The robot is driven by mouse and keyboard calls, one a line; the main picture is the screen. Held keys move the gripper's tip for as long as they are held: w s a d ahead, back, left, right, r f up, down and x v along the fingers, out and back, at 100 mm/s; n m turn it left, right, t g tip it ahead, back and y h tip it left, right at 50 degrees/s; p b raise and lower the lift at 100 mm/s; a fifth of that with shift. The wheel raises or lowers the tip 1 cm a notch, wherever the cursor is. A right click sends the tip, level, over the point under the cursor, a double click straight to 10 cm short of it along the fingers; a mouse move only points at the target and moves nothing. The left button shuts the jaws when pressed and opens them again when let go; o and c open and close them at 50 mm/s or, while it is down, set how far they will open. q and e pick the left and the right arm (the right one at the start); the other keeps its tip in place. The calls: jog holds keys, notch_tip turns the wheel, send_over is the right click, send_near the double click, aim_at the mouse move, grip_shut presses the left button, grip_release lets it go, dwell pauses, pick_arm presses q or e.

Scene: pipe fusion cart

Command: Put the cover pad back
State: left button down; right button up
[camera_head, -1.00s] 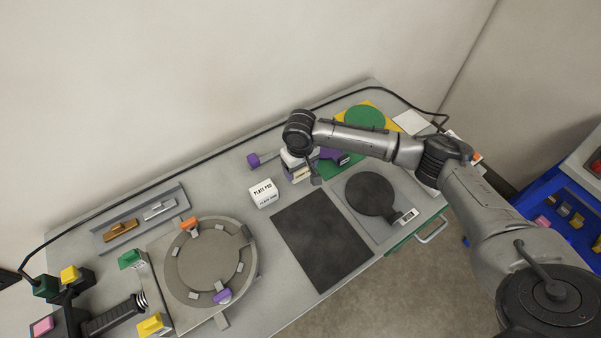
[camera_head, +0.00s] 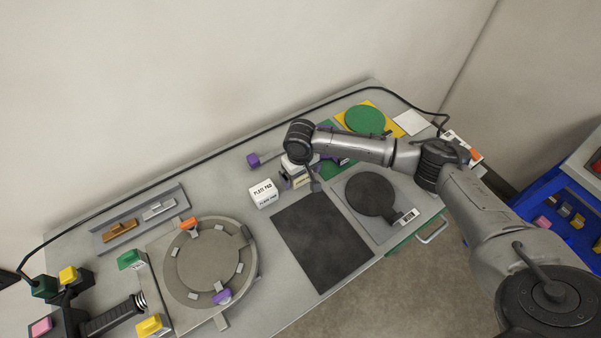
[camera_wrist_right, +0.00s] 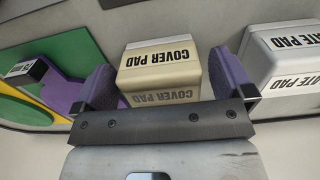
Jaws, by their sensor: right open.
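The cover pad (camera_wrist_right: 160,72) is a cream block with black lettering. In the right wrist view it sits between the two purple fingers of my right gripper (camera_wrist_right: 164,85), which is open with the pad between its fingers. I cannot tell whether either finger touches it. In the head view the cover pad (camera_head: 297,172) is partly hidden under my right wrist, beside the white plate pad block (camera_head: 263,193). The plate pad also shows at the right of the wrist view (camera_wrist_right: 285,52).
A black mat (camera_head: 322,242) and a grey plate with a dark disc (camera_head: 370,194) lie in front. A green disc (camera_head: 364,120) on a yellow sheet is behind. A round fixture (camera_head: 210,262) stands left. A purple-ended tool (camera_head: 254,160) lies near the back edge.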

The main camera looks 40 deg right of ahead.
jog(key=shift+r, duration=0.45)
notch_tip(320, 180, up, 10)
jog(key=shift+f+p, duration=0.2)
jog(key=shift+p, duration=0.55)
jog(key=shift+r, duration=0.95)
